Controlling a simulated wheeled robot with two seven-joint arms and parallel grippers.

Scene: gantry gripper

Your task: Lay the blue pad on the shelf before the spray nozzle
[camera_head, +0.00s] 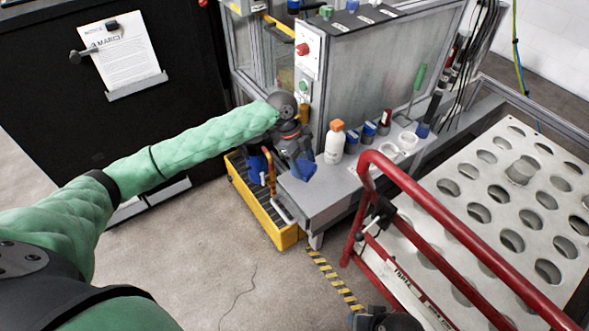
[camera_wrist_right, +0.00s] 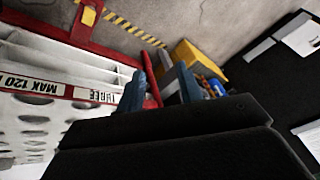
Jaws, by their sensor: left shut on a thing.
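My left gripper (camera_head: 298,152), on the green-sleeved arm, is shut on a blue pad (camera_head: 304,170). The pad is over the front left part of the grey shelf (camera_head: 318,200); I cannot tell whether it touches the shelf. The gripper partly hides the pad. I cannot clearly make out a spray nozzle. A white bottle with an orange cap (camera_head: 335,142) stands on the shelf to the right of the pad. My right gripper (camera_wrist_right: 158,88) is open and empty in the right wrist view, its two fingers apart.
A yellow bin (camera_head: 276,228) with blue and orange items stands left of the shelf. Blue-topped jars (camera_head: 368,133) and white rings (camera_head: 398,143) stand further right on it. A red rail (camera_head: 440,215) and a white rack with round holes (camera_head: 512,238) are at the right.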

